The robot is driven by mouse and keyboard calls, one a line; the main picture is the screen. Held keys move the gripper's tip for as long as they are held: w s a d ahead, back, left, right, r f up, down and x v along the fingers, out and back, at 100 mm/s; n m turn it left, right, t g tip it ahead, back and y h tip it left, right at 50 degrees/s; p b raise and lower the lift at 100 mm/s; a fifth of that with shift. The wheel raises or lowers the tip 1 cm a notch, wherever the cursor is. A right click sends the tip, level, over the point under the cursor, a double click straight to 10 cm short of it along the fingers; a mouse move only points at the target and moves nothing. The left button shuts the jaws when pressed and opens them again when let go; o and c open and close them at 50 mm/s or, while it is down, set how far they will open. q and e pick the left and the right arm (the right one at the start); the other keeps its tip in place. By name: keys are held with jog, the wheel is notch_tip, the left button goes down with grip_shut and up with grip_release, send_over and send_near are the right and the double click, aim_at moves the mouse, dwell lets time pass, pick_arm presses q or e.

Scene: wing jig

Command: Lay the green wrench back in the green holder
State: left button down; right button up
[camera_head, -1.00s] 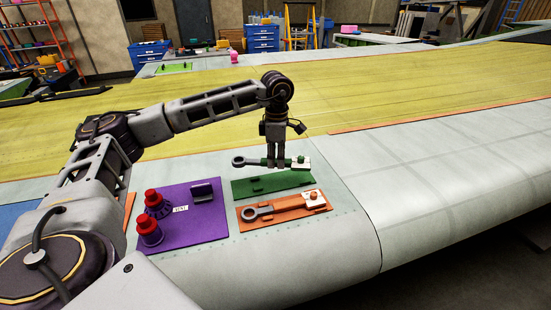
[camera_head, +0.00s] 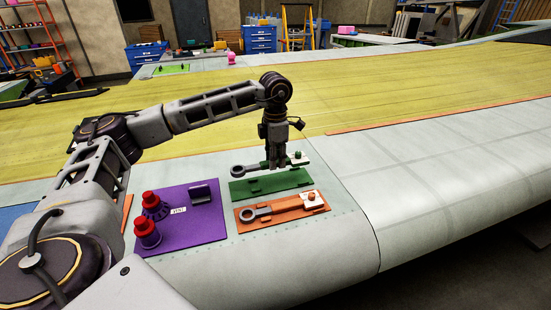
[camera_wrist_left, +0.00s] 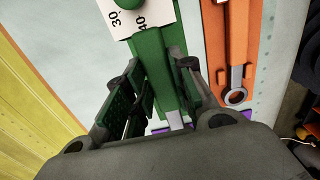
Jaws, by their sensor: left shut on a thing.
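The green wrench (camera_head: 249,168) has a grey ring end on the left and a pale head with a green knob on the right. My left gripper (camera_head: 275,166) points down and is shut on its middle. The green holder (camera_head: 265,187) is a flat green board on the wing, right under the wrench. The wrench is very low over the far part of the holder; I cannot tell whether they touch. In the left wrist view the fingers (camera_wrist_left: 160,90) straddle the wrench's green body (camera_wrist_left: 149,48), and a white label with numbers shows at its head. My right gripper is not in view.
An orange holder (camera_head: 319,208) with a similar wrench lies just in front of the green one. A purple board (camera_head: 190,230) with two red-topped items and a dark block is to the left. The pale wing surface to the right is clear.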

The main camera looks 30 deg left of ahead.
pick_arm(q)
jog(key=shift+f, duration=0.1)
jog(key=b, duration=0.3)
send_over(275, 182)
jog(key=shift+w+f, duration=0.2)
jog(key=shift+f, duration=2.45)
jog(key=shift+f+b, duration=0.6)
jog(key=shift+f, duration=0.05)
jog(key=c, duration=1.1)
grip_release()
